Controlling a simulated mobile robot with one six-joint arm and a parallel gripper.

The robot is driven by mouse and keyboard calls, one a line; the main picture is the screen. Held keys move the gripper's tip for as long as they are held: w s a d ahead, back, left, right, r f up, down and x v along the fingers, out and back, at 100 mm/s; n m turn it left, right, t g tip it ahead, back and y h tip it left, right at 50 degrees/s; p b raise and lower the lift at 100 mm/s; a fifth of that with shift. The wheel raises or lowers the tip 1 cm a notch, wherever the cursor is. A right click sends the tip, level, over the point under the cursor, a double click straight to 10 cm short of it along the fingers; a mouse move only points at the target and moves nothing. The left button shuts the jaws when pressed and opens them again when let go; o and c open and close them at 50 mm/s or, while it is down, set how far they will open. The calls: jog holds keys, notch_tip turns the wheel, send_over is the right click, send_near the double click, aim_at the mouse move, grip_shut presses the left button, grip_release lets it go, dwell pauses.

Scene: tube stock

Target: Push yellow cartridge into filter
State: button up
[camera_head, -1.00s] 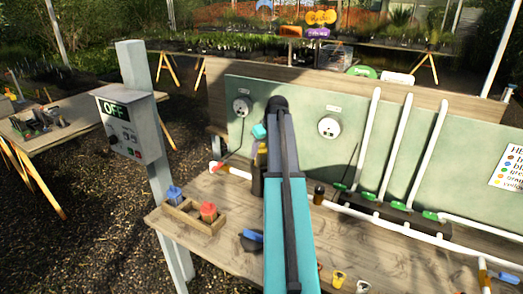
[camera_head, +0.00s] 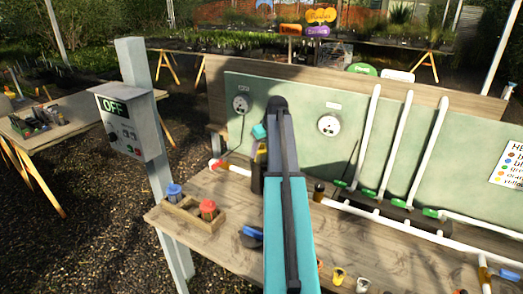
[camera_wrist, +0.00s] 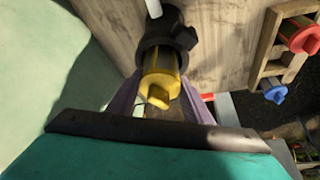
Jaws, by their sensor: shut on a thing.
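In the wrist view the yellow cartridge (camera_wrist: 161,72) sits with its far end in the mouth of the black filter housing (camera_wrist: 163,28). Its ribbed body and near handle stick out toward me. My gripper (camera_wrist: 160,98) has its two grey-purple fingers on either side of the handle and is shut on the cartridge. How deep the cartridge sits inside cannot be told. In the head view my arm covers most of the gripper and filter; a little yellow shows beside the arm (camera_head: 262,149).
A wooden rack (camera_head: 190,217) holds a blue cartridge (camera_head: 174,192) and a red cartridge (camera_head: 208,208). The control box (camera_head: 128,122) reads OFF. White pipes (camera_head: 400,232) run along the bench at right. A green panel (camera_head: 290,125) stands behind. Small cups (camera_head: 338,276) stand near the front edge.

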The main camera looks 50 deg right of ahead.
jog(key=shift+f+b, duration=0.45)
jog(key=shift+f, duration=0.6)
dwell(0.5)
